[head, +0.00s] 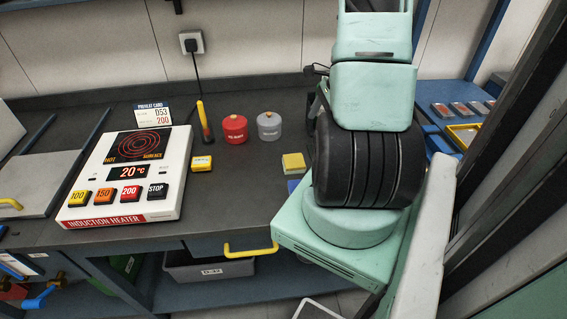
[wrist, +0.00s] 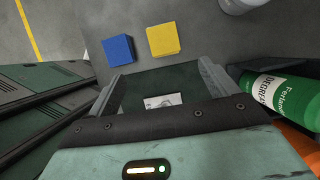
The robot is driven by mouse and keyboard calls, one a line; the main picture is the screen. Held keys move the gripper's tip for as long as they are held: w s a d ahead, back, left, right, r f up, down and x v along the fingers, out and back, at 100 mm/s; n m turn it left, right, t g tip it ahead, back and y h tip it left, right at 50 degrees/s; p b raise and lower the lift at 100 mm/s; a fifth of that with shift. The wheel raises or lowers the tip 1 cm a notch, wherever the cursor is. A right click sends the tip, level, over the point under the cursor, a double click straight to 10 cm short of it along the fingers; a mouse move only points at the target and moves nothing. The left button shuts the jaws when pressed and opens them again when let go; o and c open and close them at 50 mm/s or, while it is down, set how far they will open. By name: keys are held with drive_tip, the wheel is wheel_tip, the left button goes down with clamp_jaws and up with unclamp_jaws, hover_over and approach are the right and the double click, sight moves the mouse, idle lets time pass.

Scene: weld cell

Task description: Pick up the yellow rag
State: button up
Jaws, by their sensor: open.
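The yellow rag (head: 293,162) looks like a small folded square pad. It lies on the dark bench top, just left of my arm in the head view. In the wrist view the yellow rag (wrist: 163,39) lies flat beyond my fingertips, a little above the middle of the picture. My gripper (wrist: 165,72) is open with nothing between its fingers, and its tips point toward the rag without touching it. In the head view my arm hides the gripper.
A blue pad (wrist: 118,49) lies close left of the rag. An induction heater (head: 131,172), red canister (head: 235,129), grey canister (head: 269,126) and small yellow box (head: 202,163) are on the bench.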

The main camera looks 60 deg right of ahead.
hover_over(294, 160)
drive_tip(key=s, duration=0.2)
drive_tip(key=f, duration=0.9)
drive_tip(key=shift+s+d+f, duration=0.2)
drive_tip(key=shift+d+f, duration=0.05)
drive_tip(key=shift+d, duration=0.1)
drive_tip(key=shift+w+d+p+x, duration=0.15)
drive_tip(key=shift+p+x, duration=0.15)
drive_tip(key=shift+x, duration=1.05)
drive_tip(key=shift+w+d+p+x, duration=0.1)
drive_tip(key=shift+d+p+x, duration=0.15)
drive_tip(key=shift+x, duration=1.1)
drive_tip(key=c, duration=1.1)
drive_tip(key=shift+r, duration=0.1)
drive_tip(key=shift+c, duration=0.2)
wheel_tip(294, 160, up, 10)
